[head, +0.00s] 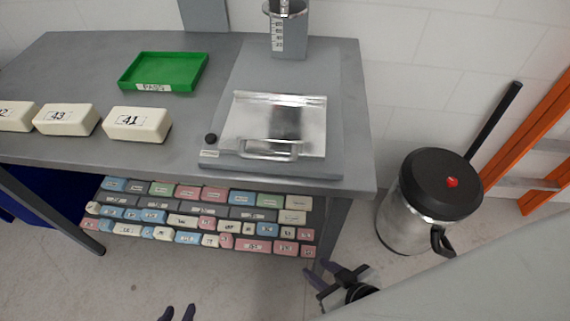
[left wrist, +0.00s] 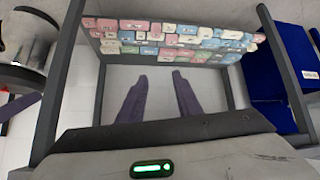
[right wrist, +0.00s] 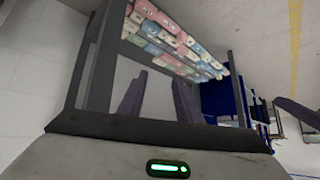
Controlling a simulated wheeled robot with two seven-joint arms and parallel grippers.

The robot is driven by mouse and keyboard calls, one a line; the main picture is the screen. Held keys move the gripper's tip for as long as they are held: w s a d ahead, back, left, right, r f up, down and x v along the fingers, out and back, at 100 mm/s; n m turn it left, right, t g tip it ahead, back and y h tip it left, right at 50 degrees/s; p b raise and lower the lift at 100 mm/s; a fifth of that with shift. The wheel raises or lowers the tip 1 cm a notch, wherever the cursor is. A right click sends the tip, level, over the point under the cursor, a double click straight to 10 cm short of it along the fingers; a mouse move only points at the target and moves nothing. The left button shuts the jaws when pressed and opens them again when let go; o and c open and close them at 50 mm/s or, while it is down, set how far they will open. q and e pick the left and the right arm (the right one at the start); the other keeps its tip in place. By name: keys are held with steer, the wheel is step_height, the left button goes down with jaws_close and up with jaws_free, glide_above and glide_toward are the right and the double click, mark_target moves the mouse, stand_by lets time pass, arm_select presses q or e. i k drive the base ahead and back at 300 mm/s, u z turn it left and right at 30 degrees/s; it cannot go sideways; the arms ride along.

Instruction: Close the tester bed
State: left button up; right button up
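The tester (head: 330,60) stands on the grey table, a grey slab with an upright column at its back. Its bed (head: 245,118), a shiny metal plate with a bar handle (head: 270,150) along the front edge, lies at the slab's front. I cannot tell how far the bed is slid out. My left gripper (head: 178,312) is low in front of the table, only its fingertips showing; its wrist view shows the fingers (left wrist: 160,98) apart and empty. My right gripper (head: 320,277) is below the table's front right corner; its fingers (right wrist: 158,100) are apart and empty. Neither touches the bed.
A green tray (head: 135,72) and cream blocks (head: 137,124) lie on the table, left of the tester. A shelf of coloured blocks (head: 180,212) is underneath. A metal bin with a black lid (head: 405,205) and an orange ladder (head: 535,140) stand at right. A black knob (head: 210,138) sits beside the bed.

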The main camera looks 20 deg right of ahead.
mark_target(283, 127)
steer(key=z, duration=0.55)
steer(key=i, duration=0.35)
steer(key=u, duration=0.2)
steer(key=k, duration=0.5)
steer(key=z, duration=1.55)
steer(key=k, duration=1.05)
steer(key=u, duration=1.5)
steer(key=i, duration=0.5)
